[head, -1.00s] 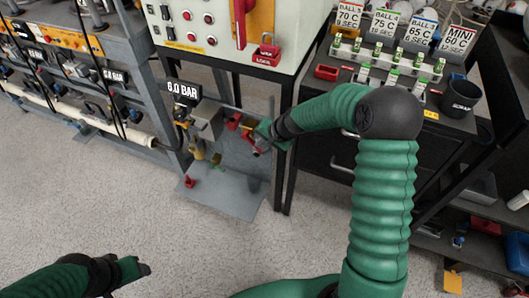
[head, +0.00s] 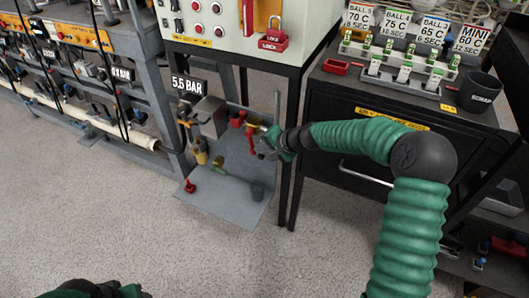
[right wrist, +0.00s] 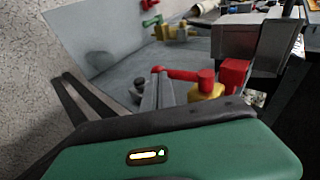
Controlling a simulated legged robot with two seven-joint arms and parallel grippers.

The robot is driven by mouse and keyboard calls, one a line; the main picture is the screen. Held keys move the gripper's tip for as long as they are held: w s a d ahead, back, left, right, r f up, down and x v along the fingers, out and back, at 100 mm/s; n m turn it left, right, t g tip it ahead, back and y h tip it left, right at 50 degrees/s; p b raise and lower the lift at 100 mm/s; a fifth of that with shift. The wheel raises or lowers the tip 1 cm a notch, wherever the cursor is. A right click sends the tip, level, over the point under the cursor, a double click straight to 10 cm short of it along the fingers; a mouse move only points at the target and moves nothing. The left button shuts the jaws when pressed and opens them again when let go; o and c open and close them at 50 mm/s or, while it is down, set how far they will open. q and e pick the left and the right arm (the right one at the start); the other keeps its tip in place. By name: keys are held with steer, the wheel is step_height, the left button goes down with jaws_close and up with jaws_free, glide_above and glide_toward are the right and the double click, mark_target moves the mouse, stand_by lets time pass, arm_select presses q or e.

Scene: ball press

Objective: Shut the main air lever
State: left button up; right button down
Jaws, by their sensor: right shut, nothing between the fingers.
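A red lever (head: 250,138) on a brass fitting sits on the grey air panel (head: 232,160) below the 5.5 BAR display (head: 189,86). In the head view its handle hangs down. My right gripper (head: 262,150) is shut and empty, close beside the lever's right side; I cannot tell whether they touch. In the right wrist view a red handle (right wrist: 176,74) reaches from a yellow valve body (right wrist: 206,92) towards my fingers. My left gripper (head: 132,291) shows only partly at the bottom edge, far from the panel; its jaws are unclear.
A red padlock (head: 273,38) hangs on the white control cabinet (head: 235,35) above. A black cabinet leg (head: 284,150) stands right behind my right wrist. The black cart (head: 375,150) with small racks and a scrap cup (head: 479,93) is at the right. The floor in front is clear.

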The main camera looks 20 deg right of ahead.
steer(key=shift+w+a+f, duration=0.25)
steer(key=shift+w+f, duration=0.15)
steer(key=shift+f, duration=0.15)
steer(key=shift+a, duration=0.15)
steer(key=shift+f, duration=0.1)
stand_by(0.4)
